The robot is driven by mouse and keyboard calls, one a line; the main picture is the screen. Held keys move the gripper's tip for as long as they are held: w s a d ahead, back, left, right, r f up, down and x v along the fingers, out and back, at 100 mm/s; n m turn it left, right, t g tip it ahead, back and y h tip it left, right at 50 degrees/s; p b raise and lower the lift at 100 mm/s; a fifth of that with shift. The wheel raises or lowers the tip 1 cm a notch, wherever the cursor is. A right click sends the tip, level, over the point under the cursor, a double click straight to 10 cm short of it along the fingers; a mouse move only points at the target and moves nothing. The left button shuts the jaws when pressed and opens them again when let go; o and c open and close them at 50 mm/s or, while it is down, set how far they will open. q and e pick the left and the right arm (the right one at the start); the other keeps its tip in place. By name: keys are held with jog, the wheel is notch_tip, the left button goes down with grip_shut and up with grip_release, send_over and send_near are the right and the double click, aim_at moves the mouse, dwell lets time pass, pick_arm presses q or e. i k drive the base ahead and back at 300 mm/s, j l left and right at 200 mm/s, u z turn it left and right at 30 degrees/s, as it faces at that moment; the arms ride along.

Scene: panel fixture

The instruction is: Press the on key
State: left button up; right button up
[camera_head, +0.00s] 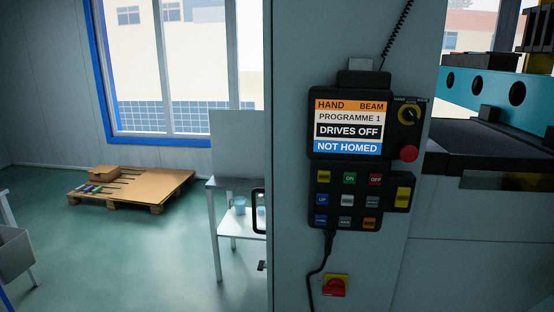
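A black control pendant (330,165) hangs on the grey machine panel. Its screen (348,128) reads HAND, BEAM, PROGRAMME 1, DRIVES OFF and NOT HOMED. The green ON key (350,178) is in the top key row, between a yellow key (323,177) on its left and the red OFF key (375,179) on its right. Blue, grey and orange keys sit in the rows below. Neither of my grippers is in view, and nothing covers the keys.
A red-and-yellow switch (336,286) is below. A white table (229,184) stands left of the panel. A pallet (130,188) lies on the floor by the window.

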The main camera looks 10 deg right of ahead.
aim_at(349, 178)
jog(key=i+j+z, duration=0.2)
jog(key=z, duration=0.2)
jog(key=i+j+z, duration=0.1)
jog(key=j+z, duration=0.3)
jog(key=i+j+z, duration=0.1)
jog(key=j+z, duration=0.3)
